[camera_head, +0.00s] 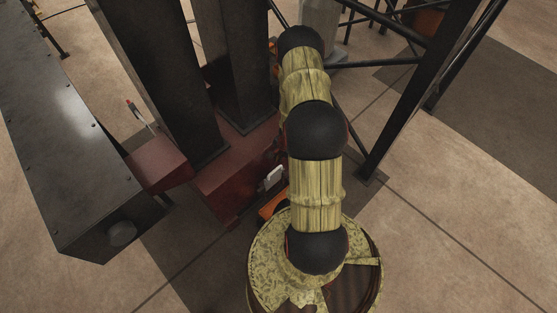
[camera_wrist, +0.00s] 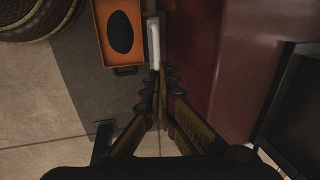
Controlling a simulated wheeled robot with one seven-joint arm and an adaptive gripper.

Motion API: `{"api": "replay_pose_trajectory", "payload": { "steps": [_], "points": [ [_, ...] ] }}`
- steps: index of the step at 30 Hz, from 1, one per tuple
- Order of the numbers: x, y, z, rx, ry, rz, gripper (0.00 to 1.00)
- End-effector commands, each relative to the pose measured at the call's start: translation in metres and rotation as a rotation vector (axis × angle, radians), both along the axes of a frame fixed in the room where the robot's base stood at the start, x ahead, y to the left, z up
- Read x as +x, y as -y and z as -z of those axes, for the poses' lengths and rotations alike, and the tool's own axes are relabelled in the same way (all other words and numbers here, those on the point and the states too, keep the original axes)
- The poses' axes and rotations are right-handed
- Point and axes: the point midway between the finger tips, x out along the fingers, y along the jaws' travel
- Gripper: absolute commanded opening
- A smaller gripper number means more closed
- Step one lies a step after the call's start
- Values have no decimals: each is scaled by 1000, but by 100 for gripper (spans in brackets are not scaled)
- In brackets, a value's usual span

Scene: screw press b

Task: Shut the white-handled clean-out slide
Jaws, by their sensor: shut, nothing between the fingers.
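The white handle (camera_wrist: 154,43) of the clean-out slide is an upright bar in the wrist view, close to the side of the dark red press body (camera_wrist: 200,60). The white handle also shows in the head view (camera_head: 272,177), just left of my arm on the red housing. My gripper (camera_wrist: 160,74) is shut and empty. Its fingertips are at the near end of the handle in the picture; I cannot tell whether they touch it. The slide's plate is not clearly visible, so how far out it is cannot be told. In the head view my gripper is hidden.
An orange tray (camera_wrist: 103,50) with a dark oval in it lies left of the handle. A black frame leg (camera_head: 400,110) stands right; open floor lies farther right.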

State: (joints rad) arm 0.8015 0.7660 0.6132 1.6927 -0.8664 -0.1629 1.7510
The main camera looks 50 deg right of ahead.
Motion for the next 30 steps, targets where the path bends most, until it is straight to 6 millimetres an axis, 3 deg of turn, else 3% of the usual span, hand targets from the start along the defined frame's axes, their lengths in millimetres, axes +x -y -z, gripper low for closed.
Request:
{"api": "replay_pose_trajectory", "payload": {
  "steps": [3,15,21,30],
  "points": [
    [4,0,27,2,-3,-1,0],
    [20,3,99,0,-2,-3,0],
    [24,4,117,0,-2,-2,0],
    [25,4,120,-1,-2,-2,0]
  ]
}}
